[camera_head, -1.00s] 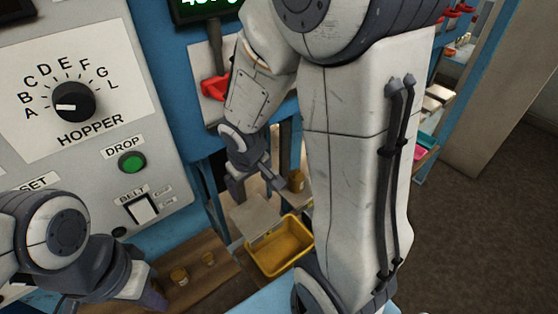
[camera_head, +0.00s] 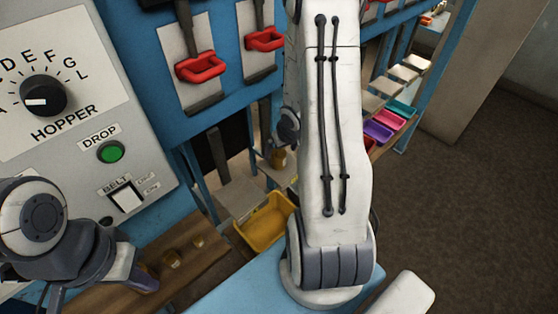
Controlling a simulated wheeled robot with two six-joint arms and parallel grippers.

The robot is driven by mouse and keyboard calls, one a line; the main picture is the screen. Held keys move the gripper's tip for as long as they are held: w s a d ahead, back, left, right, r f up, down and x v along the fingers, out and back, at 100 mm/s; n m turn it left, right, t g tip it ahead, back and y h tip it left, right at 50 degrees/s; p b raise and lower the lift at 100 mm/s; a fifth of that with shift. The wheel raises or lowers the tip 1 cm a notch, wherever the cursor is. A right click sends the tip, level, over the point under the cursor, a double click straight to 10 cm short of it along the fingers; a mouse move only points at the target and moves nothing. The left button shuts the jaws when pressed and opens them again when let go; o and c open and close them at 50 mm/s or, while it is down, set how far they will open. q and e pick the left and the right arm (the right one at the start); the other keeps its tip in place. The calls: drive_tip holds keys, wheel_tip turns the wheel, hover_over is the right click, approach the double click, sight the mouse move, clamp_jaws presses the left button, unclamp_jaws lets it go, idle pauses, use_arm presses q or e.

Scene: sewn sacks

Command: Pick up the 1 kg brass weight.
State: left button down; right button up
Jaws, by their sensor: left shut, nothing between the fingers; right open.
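Another brass piece (camera_head: 278,158) stands farther back, beside my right arm. No markings are readable, so I cannot tell which is the 1 kg weight. A dark, purplish-brown shape (camera_head: 146,281) sits at the shelf's near end, partly covered. My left gripper (camera_head: 125,266) is at lower left, close to that shape; it is shut and empty, its fingertips hard to make out. My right gripper is hidden behind my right forearm.
A yellow bin (camera_head: 264,222) stands beyond the shelf. The grey panel (camera_head: 75,130) with a dial and green button (camera_head: 110,152) rises at left. Red-handled levers (camera_head: 200,68) hang above. Coloured trays (camera_head: 380,130) sit on a rack at right. Brown floor is open at right.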

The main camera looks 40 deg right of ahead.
sight(279, 153)
drive_tip(key=b+x, duration=0.1)
drive_tip(key=x, duration=0.3)
drive_tip(key=shift+w+f, duration=0.2)
drive_tip(key=shift+f, duration=0.1)
clamp_jaws()
drive_tip(key=shift+r, duration=0.1)
